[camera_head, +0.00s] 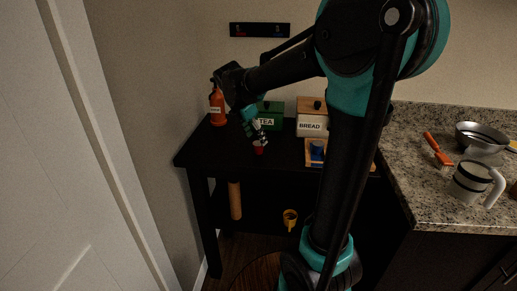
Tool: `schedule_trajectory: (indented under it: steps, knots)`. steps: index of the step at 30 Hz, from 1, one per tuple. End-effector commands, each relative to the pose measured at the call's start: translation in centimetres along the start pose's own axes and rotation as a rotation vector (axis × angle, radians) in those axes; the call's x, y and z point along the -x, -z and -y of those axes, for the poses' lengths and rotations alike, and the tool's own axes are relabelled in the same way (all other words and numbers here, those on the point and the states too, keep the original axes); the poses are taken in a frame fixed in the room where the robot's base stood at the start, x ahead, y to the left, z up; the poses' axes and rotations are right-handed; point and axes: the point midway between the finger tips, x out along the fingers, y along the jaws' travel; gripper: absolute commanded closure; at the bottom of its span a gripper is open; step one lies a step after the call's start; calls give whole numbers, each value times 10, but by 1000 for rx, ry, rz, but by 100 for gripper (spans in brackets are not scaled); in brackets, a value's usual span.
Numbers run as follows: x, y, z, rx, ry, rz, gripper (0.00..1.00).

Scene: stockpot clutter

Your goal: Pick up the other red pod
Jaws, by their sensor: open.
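A small red pod (258,147) sits on the black side table, near its front edge. My gripper (257,140) points down just above the pod; its fingertips, with light and dark checks, are close over it. The jaws are open. I cannot tell whether the fingers touch the pod or stand around it. No second red pod can be made out in this view; my arm hides part of the table on the right.
On the black table (200,150) stand an orange bottle (217,107), a green TEA box (271,122), a BREAD box (311,127) and a wooden tray (309,163) with something blue. A granite counter (410,170) with a striped mug (468,183) and metal bowl (480,137) is right.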

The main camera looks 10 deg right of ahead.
Motion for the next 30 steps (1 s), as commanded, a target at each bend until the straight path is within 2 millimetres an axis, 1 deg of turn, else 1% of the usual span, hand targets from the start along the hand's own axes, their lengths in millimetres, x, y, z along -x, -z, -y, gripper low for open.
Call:
schedule_trajectory:
  steps: [2, 9, 12, 15, 20, 21, 30]
  knots:
    - [-6, 0, -1, -1, 0, 0, 39]
    - [-39, -2, -6, -2, 0, 0, 39]
    - [-48, -1, -5, -1, 0, 0, 39]
    - [-52, -1, -5, 0, 0, 0, 39]
    - [-52, -1, -5, 0, 0, 0, 39]
    - [-52, -1, -5, 0, 0, 0, 40]
    - [-52, -1, -5, 0, 0, 0, 76]
